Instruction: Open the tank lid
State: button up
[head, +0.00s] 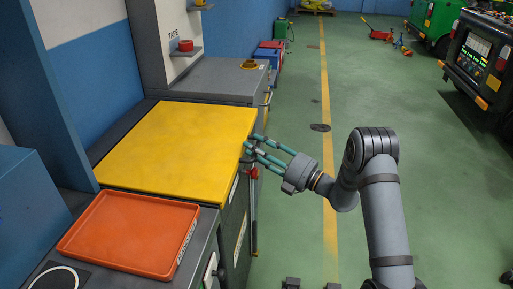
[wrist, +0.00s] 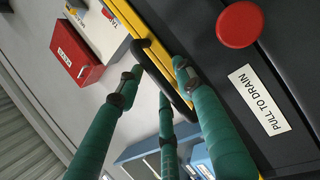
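The tank lid (head: 180,145) is a flat yellow panel lying closed on the bench unit in the head view. Its yellow edge also shows in the wrist view (wrist: 205,45), with a black bar handle (wrist: 158,72) on it. My gripper (head: 250,147) has teal fingers and is at the lid's right edge. In the wrist view, the fingertips of my gripper (wrist: 155,80) are spread on both sides of the handle, with one finger below. The fingers look open; whether any touches the handle is unclear.
A red knob (wrist: 240,25) and a "PULL TO DRAIN" label (wrist: 259,100) are on the dark front beside the handle. An orange tray (head: 130,232) lies near the lid's front edge. A grey counter (head: 215,78) stands beyond it. The green floor (head: 290,215) at right is mostly clear.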

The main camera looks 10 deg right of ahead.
jog(key=shift+c, duration=0.6)
jog(key=c, duration=0.7)
jog(key=shift+w, duration=0.1)
grip_shut()
